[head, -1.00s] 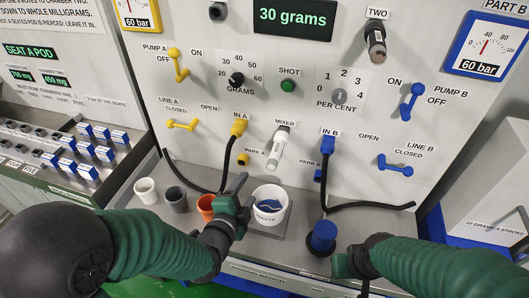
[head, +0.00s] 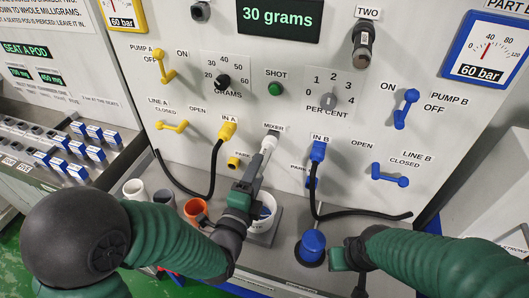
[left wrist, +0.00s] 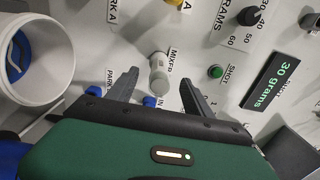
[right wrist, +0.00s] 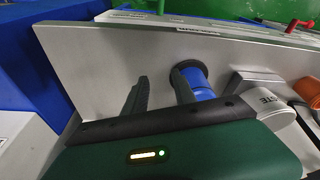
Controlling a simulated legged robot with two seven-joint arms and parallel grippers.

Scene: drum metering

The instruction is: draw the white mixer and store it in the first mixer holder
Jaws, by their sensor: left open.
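The white mixer (head: 270,140) hangs from the panel under the MIXER label, pointing down. My left gripper (head: 258,165) reaches up to it from below. In the left wrist view the mixer (left wrist: 158,76) lies between the two spread fingers, with gaps on both sides, so the gripper is open and not closed on it. My right gripper (right wrist: 158,78) has its fingers apart and empty, low beside the blue round part (head: 312,245). Its fingers are hidden in the head view. I cannot make out a label naming a first mixer holder.
The white waste cup (head: 266,224) stands below the mixer, partly behind my left gripper. White, grey and orange (head: 196,210) cups stand to its left. Black hoses run from the yellow IN A (head: 227,130) and blue IN B (head: 318,150) fittings on either side.

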